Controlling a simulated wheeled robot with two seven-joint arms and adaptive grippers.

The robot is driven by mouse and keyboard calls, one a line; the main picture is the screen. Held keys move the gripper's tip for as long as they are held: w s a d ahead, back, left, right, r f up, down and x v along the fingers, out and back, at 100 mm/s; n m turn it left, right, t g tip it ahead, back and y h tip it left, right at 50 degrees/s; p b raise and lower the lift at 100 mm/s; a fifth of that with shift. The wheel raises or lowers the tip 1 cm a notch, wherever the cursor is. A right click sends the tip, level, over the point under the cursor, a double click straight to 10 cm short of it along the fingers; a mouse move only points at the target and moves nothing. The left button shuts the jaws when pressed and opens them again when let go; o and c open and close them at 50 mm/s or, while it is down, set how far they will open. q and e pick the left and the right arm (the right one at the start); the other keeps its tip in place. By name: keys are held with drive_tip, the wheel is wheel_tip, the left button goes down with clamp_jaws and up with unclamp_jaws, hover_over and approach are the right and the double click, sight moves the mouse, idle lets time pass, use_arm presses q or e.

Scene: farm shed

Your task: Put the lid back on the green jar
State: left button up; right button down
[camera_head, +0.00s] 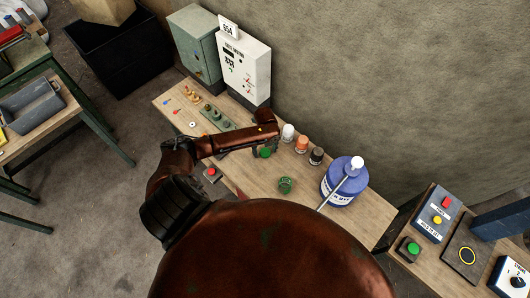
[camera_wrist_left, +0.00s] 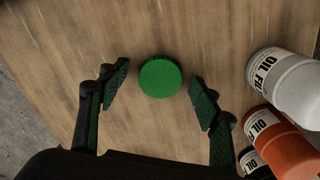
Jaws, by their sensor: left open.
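The round green lid (camera_head: 265,153) lies flat on the wooden workbench. It also shows in the left wrist view (camera_wrist_left: 160,77), between the two fingers and apart from both. My left gripper (camera_head: 263,146) is open, above the lid, and holds nothing. The green jar (camera_head: 285,186) stands on the bench nearer to me, a little to the right of the lid; its mouth looks uncovered. The jar is outside the left wrist view. My right gripper is not in view.
White (camera_head: 289,132), orange (camera_head: 302,144) and black (camera_head: 316,156) oil filters stand in a row right of the lid. A blue drum (camera_head: 339,190) with a thin rod stands farther right.

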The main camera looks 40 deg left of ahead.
sight(265, 152)
use_arm(q)
drive_tip(key=shift+c, duration=0.3)
drive_tip(key=c, duration=0.8)
drive_tip(key=shift+o, duration=0.2)
drive_tip(key=shift+r, duration=0.15)
drive_tip(key=shift+r, duration=0.3)
wheel_tip(265, 152, up, 2)
drive_tip(key=shift+r, duration=0.2)
drive_tip(key=s+d+r+b, duration=0.1)
drive_tip(key=s+d+r, duration=0.7)
drive_tip(key=s, duration=0.3)
drive_tip(key=shift+d+r, duration=0.35)
drive_tip(key=shift+r, duration=0.5)
